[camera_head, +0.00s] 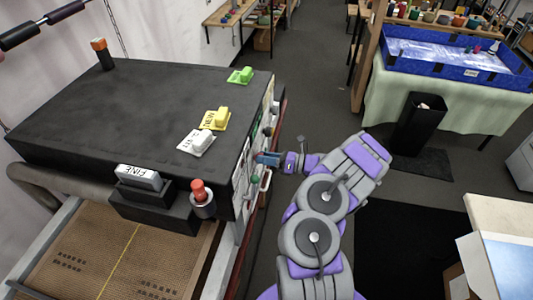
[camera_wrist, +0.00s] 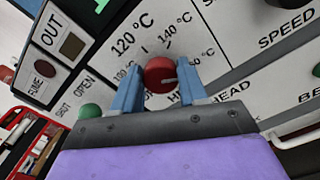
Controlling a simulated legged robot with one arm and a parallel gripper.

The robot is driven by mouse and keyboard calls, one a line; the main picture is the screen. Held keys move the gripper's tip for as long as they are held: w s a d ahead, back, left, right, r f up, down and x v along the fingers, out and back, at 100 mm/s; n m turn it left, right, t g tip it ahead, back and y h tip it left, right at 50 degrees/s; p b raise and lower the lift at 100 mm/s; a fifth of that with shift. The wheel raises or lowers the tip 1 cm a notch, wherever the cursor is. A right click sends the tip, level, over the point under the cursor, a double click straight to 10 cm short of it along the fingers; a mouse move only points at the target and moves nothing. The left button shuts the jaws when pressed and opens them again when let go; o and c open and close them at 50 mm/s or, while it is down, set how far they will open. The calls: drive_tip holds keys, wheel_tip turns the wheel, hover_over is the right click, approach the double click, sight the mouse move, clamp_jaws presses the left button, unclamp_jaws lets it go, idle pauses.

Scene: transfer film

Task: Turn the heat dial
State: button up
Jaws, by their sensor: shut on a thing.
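The heat dial is a round red knob (camera_wrist: 160,74) with a white pointer line, on a white panel printed with temperatures such as 120 °C and 140 °C. In the wrist view my gripper (camera_wrist: 160,85) has its two blue fingers on either side of the knob, shut on it. The pointer line points to the right in the picture. In the head view my gripper (camera_head: 268,159) reaches the side panel of the black machine (camera_head: 130,115); the dial itself is hidden there.
A green knob (camera_wrist: 91,112) is left of my gripper in the wrist view. Yellow, white and green blocks lie on the machine top, with a red button (camera_head: 199,190) at its front corner. A mesh belt (camera_head: 110,255) runs at lower left. A black bin (camera_head: 420,122) stands right.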

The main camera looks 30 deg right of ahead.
drive_tip(key=shift+m+p, duration=0.55)
drive_tip(key=shift+m, duration=0.75)
drive_tip(key=shift+f, duration=0.1)
drive_tip(key=o, duration=1)
drive_tip(key=shift+w+d, duration=0.1)
drive_tip(key=shift+d, duration=0.15)
drive_tip(key=shift+o, duration=0.2)
